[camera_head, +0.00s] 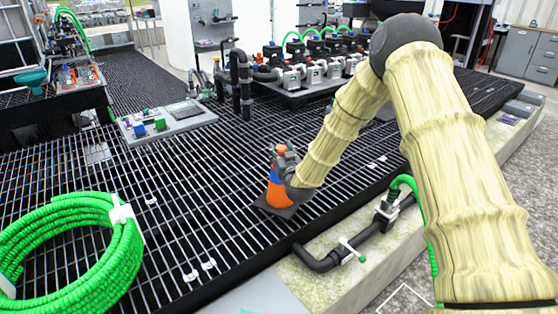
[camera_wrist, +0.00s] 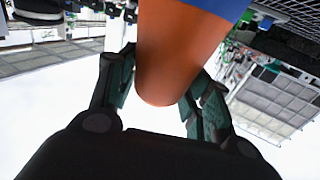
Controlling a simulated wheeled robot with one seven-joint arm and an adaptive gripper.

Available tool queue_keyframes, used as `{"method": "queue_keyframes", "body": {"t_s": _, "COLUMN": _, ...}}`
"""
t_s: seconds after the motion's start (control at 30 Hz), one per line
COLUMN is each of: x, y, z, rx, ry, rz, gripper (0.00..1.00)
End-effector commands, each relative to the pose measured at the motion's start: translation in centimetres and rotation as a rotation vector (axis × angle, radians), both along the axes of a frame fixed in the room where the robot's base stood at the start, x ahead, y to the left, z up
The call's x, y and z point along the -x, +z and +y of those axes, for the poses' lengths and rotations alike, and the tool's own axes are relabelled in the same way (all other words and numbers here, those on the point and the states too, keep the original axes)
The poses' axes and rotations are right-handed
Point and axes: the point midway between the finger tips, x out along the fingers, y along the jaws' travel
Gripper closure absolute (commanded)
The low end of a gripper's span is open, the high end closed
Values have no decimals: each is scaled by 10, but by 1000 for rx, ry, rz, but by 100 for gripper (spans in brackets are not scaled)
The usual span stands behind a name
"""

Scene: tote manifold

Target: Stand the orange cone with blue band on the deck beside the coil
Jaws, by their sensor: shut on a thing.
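The orange cone (camera_head: 273,196) with its blue band (camera_head: 275,176) is upright on its dark square base, over the grated deck (camera_head: 190,180). I cannot tell whether the base touches the grating. My gripper (camera_head: 288,160) is shut on the cone's upper part, with the orange tip showing above it. In the wrist view the cone (camera_wrist: 168,50) fills the space between the two fingers of my gripper (camera_wrist: 165,80), and part of the blue band (camera_wrist: 222,6) shows at the top. The green coil (camera_head: 127,245) lies at the lower left of the head view, well left of the cone.
Bare grating lies between cone and coil, with small white clips (camera_head: 200,270) on it. A black pipe with a valve (camera_head: 350,246) runs along the concrete edge at the front right. A grey panel (camera_head: 168,122) with coloured blocks and a pump manifold (camera_head: 300,75) stand farther back.

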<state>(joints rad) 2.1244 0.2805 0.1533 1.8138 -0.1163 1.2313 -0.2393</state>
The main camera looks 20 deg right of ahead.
Motion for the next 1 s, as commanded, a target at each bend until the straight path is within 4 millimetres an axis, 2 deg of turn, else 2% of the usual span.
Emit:
{"method": "queue_keyframes", "body": {"t_s": 0.17, "x": -2, "y": -9, "z": 1, "rx": 0, "ry": 1, "rz": 0, "gripper": 100}}
{"method": "queue_keyframes", "body": {"t_s": 0.4, "x": -1, "y": -34, "z": 1, "rx": 0, "ry": 1, "rz": 0, "gripper": 100}}
{"method": "queue_keyframes", "body": {"t_s": 0.73, "x": -1, "y": -36, "z": 1, "rx": 1, "ry": 1, "rz": -1, "gripper": 100}}
{"method": "queue_keyframes", "body": {"t_s": 0.77, "x": -1, "y": -37, "z": 1, "rx": 1, "ry": 1, "rz": 0, "gripper": 48}}
{"method": "queue_keyframes", "body": {"t_s": 0.87, "x": -1, "y": -36, "z": 1, "rx": 1, "ry": 1, "rz": 0, "gripper": 29}}
{"method": "queue_keyframes", "body": {"t_s": 1.0, "x": -1, "y": -36, "z": 1, "rx": 1, "ry": 1, "rz": 0, "gripper": 29}}
